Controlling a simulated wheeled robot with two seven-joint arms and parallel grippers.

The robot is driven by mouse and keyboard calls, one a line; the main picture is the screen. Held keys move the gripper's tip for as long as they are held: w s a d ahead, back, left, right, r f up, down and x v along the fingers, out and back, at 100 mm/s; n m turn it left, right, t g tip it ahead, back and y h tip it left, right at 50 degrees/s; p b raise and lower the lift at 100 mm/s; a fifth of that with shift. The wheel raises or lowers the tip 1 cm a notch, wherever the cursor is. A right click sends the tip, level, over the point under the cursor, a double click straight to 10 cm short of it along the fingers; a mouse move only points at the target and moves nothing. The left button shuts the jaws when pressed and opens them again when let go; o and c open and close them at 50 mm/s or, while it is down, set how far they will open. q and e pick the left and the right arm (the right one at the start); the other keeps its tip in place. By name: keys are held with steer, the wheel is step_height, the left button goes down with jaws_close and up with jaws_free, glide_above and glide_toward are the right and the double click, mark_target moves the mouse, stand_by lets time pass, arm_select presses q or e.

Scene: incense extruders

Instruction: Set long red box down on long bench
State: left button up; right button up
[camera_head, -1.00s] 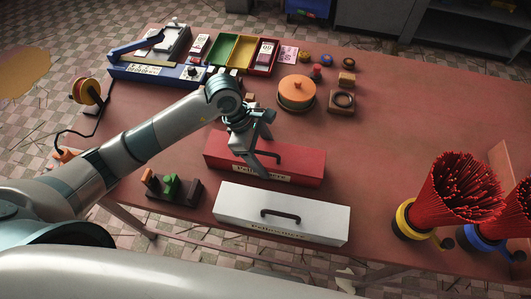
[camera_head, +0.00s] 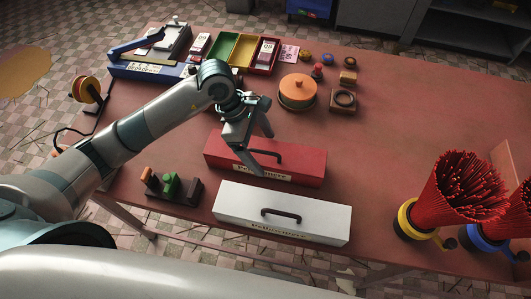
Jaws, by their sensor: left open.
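The long red box (camera_head: 305,167) lies flat on the reddish-brown long bench (camera_head: 420,125), behind the long white box. It has a dark handle on top and a pale label on its front. My left gripper (camera_head: 263,152) is open over the left half of the red box, near the left end of its handle. Its fingers are spread and hold nothing; they hide part of the lid. Whether a fingertip touches the box I cannot tell. My right gripper is not in view.
The white box (camera_head: 320,225) lies in front of the red one. A small dark rack (camera_head: 172,188) stands to the left. Red stick bundles (camera_head: 462,188) stand at the right. Trays (camera_head: 222,47) and an orange-lidded pot (camera_head: 296,92) are behind. The bench's right middle is clear.

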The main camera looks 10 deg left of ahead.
arm_select(q)
steer(key=b+v, duration=0.2)
steer(key=v, duration=0.7)
stand_by(0.5)
